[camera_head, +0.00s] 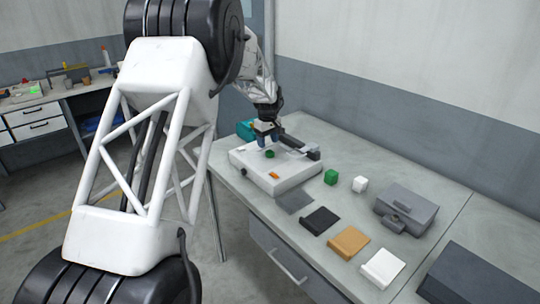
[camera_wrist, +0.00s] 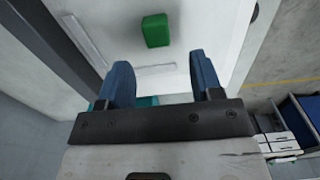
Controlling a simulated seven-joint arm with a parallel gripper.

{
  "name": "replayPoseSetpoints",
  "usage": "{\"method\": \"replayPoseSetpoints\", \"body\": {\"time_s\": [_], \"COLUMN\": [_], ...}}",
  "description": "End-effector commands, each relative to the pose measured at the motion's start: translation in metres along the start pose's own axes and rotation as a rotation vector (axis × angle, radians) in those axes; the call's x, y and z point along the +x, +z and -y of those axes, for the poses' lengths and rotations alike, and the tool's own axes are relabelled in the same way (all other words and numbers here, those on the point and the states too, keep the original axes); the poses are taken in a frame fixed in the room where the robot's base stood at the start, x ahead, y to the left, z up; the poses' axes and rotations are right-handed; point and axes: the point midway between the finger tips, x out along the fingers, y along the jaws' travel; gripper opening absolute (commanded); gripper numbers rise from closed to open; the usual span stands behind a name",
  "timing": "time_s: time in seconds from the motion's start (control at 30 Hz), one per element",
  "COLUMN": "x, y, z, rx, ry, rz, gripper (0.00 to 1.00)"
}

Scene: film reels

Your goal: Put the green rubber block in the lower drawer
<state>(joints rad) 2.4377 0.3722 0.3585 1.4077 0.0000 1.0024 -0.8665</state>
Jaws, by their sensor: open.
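A small green block (camera_head: 269,154) lies on top of a white flat-topped box (camera_head: 250,162) on the table. In the wrist view a green block (camera_wrist: 156,30) lies on a white surface, ahead of the fingertips and apart from them. My gripper (camera_head: 267,141) is just above the box, close to the first block. Its blue fingers (camera_wrist: 161,75) are apart with nothing between them. A closed drawer front (camera_head: 285,263) with a bar handle is under the table; its inside is hidden.
A white cube (camera_head: 360,184) and a grey case (camera_head: 406,206) stand to the right. Black (camera_head: 320,220), tan (camera_head: 348,242) and white (camera_head: 383,268) flat pieces line the front edge. An orange piece (camera_head: 274,175) lies on the box. A bench with white drawers (camera_head: 38,128) stands far left.

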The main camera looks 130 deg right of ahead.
Motion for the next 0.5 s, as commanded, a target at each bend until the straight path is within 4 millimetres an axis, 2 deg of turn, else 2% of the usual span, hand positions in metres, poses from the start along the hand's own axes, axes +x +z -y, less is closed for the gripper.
{"method": "replayPoseSetpoints", "body": {"time_s": [0.3,0.5], "x": [0.033,0.048], "y": [0.001,0.001], "z": [-0.002,-0.002], "rx": [0.000,0.000], "ry": [-0.001,-0.001], "rz": [0.001,0.001], "gripper": [0.60,0.60]}}
